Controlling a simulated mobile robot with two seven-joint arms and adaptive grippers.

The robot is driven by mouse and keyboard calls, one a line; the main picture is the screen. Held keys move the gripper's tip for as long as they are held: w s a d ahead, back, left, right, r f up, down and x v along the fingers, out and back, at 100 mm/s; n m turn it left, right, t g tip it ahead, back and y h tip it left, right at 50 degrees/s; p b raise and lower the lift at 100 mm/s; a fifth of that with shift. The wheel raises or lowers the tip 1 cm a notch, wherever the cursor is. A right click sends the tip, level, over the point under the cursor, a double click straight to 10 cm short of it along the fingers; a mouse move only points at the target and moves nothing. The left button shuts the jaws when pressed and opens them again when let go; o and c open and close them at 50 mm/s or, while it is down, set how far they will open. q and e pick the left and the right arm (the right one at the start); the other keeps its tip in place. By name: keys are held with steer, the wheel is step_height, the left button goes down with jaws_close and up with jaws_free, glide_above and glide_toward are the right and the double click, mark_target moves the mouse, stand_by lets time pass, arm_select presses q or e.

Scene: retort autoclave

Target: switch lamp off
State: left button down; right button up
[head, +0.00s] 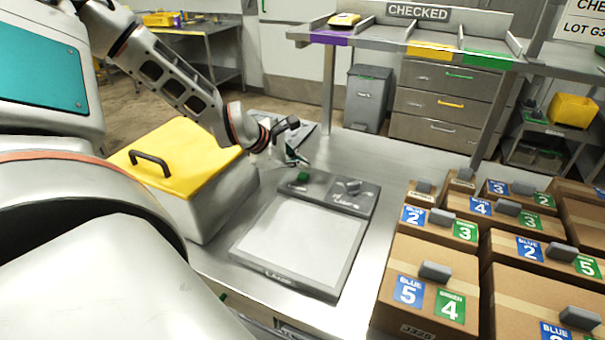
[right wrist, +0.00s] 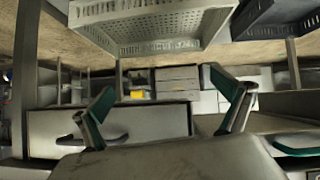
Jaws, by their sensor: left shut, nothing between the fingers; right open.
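A flat light panel (head: 303,240) with a pale white surface lies on the steel bench. I cannot tell for sure whether it is lit. Its dark control strip (head: 325,196) runs along the far edge, with a green switch (head: 303,176) at the left and a knob (head: 352,186) at the right. My left gripper (head: 297,160) is shut and empty, just beyond and slightly left of the green switch; contact cannot be made out. My right gripper (right wrist: 166,92) is open and empty in the right wrist view, its green-padded fingers wide apart.
A yellow-lidded box (head: 178,158) with a black handle stands left of the panel. Several labelled cartons (head: 430,290) fill the right side. A shelf (head: 400,42) marked CHECKED is behind. In the right wrist view, a perforated metal basket (right wrist: 150,25) is at the top.

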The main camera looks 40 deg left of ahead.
mark_target(301, 177)
arm_select(q)
step_height(301, 177, up, 6)
steer(key=p, duration=0.3)
steer(key=shift+p, duration=0.3)
steer(key=shift+f, duration=0.1)
stand_by(0.6)
